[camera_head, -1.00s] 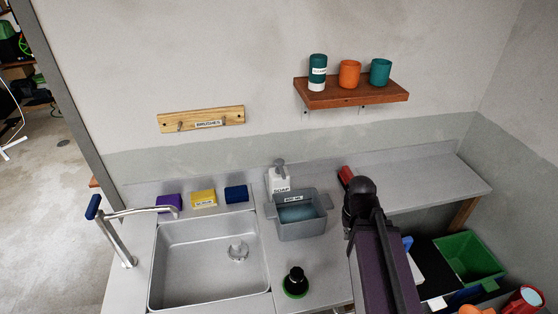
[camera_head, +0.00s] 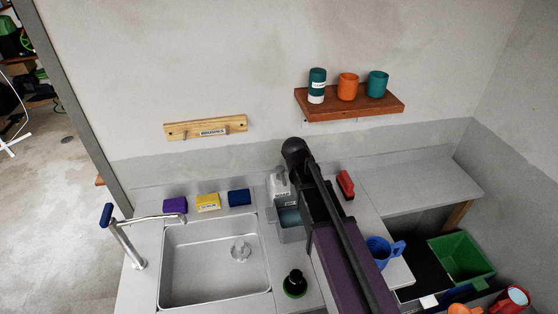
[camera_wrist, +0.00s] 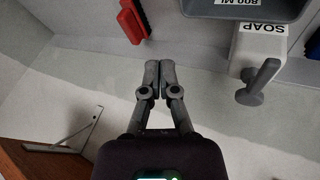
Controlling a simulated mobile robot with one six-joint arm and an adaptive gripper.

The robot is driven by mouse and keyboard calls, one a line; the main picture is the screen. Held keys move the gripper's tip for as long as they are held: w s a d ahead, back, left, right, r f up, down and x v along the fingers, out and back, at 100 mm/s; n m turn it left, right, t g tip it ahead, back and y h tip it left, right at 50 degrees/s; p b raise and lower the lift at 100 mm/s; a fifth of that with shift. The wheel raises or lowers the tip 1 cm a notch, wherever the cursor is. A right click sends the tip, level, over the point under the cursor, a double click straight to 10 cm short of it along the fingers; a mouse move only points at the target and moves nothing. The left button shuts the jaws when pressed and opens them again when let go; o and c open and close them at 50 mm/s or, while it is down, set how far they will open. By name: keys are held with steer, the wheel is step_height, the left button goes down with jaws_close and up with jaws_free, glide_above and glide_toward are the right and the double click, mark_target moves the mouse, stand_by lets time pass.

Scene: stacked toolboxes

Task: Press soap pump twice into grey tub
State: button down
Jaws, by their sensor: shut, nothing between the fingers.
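The white soap bottle (camera_head: 277,187) with its grey pump stands behind the grey tub (camera_head: 292,236), which holds bluish liquid; my arm covers the right part of both in the head view. In the wrist view, the bottle's "SOAP" label (camera_wrist: 262,28) and the grey pump (camera_wrist: 258,84) are at the right, and the tub (camera_wrist: 238,10) is at the top edge. My gripper (camera_wrist: 153,72) is shut and empty. It shows left of the pump in the wrist view, apart from it. My arm hides the gripper in the head view.
A red brush (camera_head: 345,185) lies right of my arm. The wall shelf (camera_head: 350,103) holds a bottle and two cups. Sponges (camera_head: 208,202) line the sink's (camera_head: 213,260) back edge. A dark green-based bottle (camera_head: 295,283) stands in front of the tub. A blue mug (camera_head: 380,251) is at the right.

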mark_target(282, 167)
steer(key=w+a+r+t+p, duration=0.1)
steer(key=w+a+r, duration=0.2)
steer(key=a, duration=0.3)
steer(key=w+a+r+n+t+p, duration=0.1)
steer(key=w+a+r+t+p, duration=0.1)
steer(key=w+a+r, duration=0.2)
steer(key=shift+w+a+r+h, duration=0.25)
steer(key=shift+w+a+h, duration=0.05)
steer(key=shift+a, duration=0.55)
steer(key=shift+f, duration=0.25)
step_height(282, 167, down, 8)
steer(key=b, duration=0.8)
steer(key=shift+f+b, duration=0.2)
steer(key=shift+b, duration=0.1)
steer(key=shift+f, duration=0.1)
steer(key=shift+f+b, duration=0.3)
steer(key=shift+b, duration=0.1)
steer(key=shift+f+b, duration=0.8)
stand_by(1.6)
steer(key=shift+r, duration=0.15)
steer(key=shift+r+p, duration=1.1)
steer(key=shift+p, duration=0.15)
